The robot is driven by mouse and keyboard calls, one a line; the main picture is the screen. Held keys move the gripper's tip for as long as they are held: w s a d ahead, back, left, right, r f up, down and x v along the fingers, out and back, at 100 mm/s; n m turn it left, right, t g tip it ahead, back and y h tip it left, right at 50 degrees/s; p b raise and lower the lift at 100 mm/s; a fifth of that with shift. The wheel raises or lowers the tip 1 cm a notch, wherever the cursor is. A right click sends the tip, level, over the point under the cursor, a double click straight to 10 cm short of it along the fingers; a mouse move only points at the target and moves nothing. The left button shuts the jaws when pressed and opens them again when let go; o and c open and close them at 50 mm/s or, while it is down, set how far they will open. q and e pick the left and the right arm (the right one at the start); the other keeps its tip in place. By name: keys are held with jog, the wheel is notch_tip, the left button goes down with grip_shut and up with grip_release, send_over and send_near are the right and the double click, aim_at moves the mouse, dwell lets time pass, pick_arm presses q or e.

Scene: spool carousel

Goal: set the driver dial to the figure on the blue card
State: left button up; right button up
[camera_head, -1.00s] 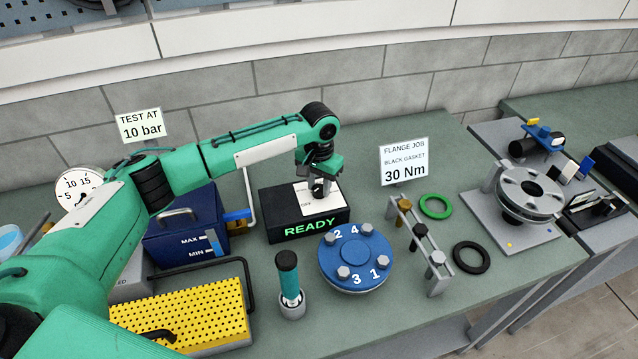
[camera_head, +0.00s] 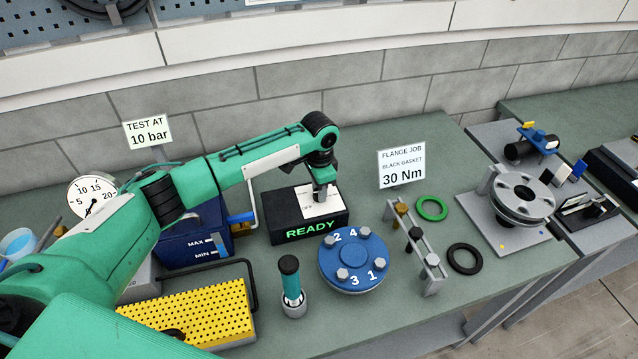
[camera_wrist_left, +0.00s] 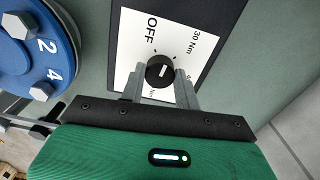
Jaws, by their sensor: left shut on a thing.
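The driver dial is a black knob (camera_wrist_left: 161,72) with a short white mark, on a white plate (camera_wrist_left: 128,46) printed OFF and 30 Nm. My left gripper (camera_wrist_left: 159,82) is shut on the knob, one finger on each side. I cannot tell exactly which figure the mark points to. In the head view my left gripper (camera_head: 320,192) reaches down onto the black driver box (camera_head: 274,218), which shows READY in green and hides the knob. A pale bluish card (camera_head: 402,168) behind reads FLANGE JOB, BLACK GASKET, 30 Nm. My right gripper is out of view.
A blue flange (camera_head: 355,259) with numbered bolts lies in front of the box. A bolt rack (camera_head: 428,262), green ring (camera_head: 432,208) and black ring (camera_head: 465,258) lie right. Another card (camera_head: 148,131) reads TEST AT 10 bar.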

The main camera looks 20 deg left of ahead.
pick_arm(q)
jog(key=m+p, duration=0.1)
jog(key=m, duration=0.2)
jog(key=shift+r, duration=0.1)
jog(key=shift+w+m+p, duration=0.1)
jog(key=shift+m+p, duration=0.2)
jog(key=shift+m, duration=1.4)
jog(key=o, duration=1)
jog(key=shift+d, duration=0.1)
notch_tip(320, 180, up, 14)
jog(key=b, duration=0.4)
